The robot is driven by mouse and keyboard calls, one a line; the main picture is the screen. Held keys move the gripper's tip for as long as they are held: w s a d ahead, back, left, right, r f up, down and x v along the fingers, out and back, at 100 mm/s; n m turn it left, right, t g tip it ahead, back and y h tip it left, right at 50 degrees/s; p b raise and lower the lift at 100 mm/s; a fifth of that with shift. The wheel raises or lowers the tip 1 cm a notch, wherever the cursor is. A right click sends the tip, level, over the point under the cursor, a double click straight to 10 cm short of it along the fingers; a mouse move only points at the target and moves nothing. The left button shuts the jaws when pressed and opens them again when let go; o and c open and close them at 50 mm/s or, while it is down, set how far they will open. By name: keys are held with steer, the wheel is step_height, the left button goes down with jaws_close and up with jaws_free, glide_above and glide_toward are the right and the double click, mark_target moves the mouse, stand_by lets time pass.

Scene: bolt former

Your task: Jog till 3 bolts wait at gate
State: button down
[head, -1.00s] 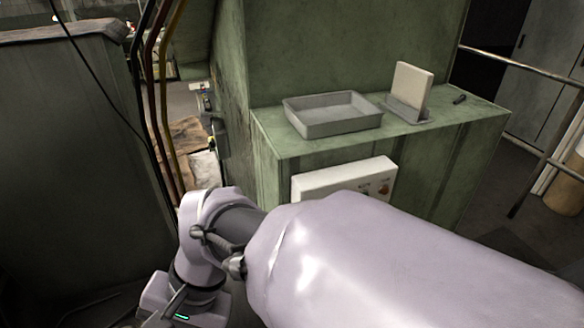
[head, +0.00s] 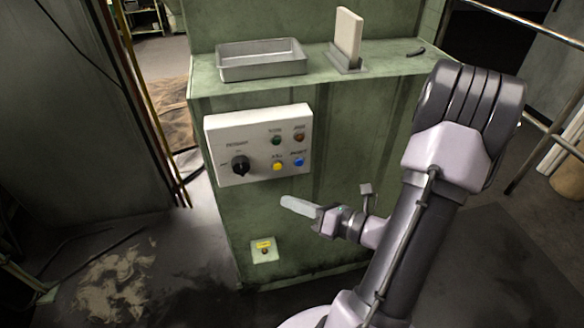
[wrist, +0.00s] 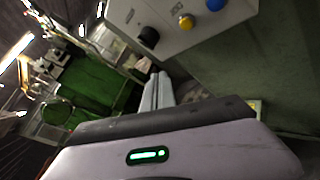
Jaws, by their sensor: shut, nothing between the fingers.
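A white control panel (head: 258,145) is on the front of the green machine cabinet. It has a black rotary knob (head: 240,165), a green button (head: 276,140), a red-orange button (head: 299,137), a yellow button (head: 278,167) and a blue button (head: 298,162). My gripper (head: 286,200) is shut and empty, just below the panel and apart from it. In the wrist view the fingers (wrist: 157,82) point away, with the yellow button (wrist: 186,22), blue button (wrist: 216,4) and knob (wrist: 148,37) above them. I see no bolts or gate.
A grey tray (head: 262,70) and a pale upright plate in a holder (head: 347,35) stand on the cabinet's green top. A small yellow-labelled box (head: 264,249) sits low on the cabinet front. A metal railing (head: 535,30) is at the right. The floor to the left is stained.

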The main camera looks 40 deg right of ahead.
steer(key=shift+w, duration=0.1)
steer(key=w+d, duration=0.4)
steer(key=w, duration=0.3)
steer(key=shift+w+d+p, duration=0.25)
steer(key=shift+d+p, duration=0.05)
stand_by(2.1)
steer(key=shift+w+d, duration=0.25)
steer(key=shift+w, duration=0.1)
steer(key=shift+w+d, duration=0.2)
steer(key=shift+w, duration=0.1)
stand_by(0.6)
stand_by(2.0)
steer(key=shift+s+a+p, duration=0.3)
steer(key=shift+s+a, duration=0.15)
steer(key=shift+s, duration=0.25)
steer(key=shift+s+a, duration=0.45)
steer(key=shift+s, duration=0.25)
steer(key=shift+s+a, duration=0.4)
steer(key=shift+s, duration=0.3)
steer(key=shift+s+a, duration=0.45)
steer(key=shift+s, duration=0.25)
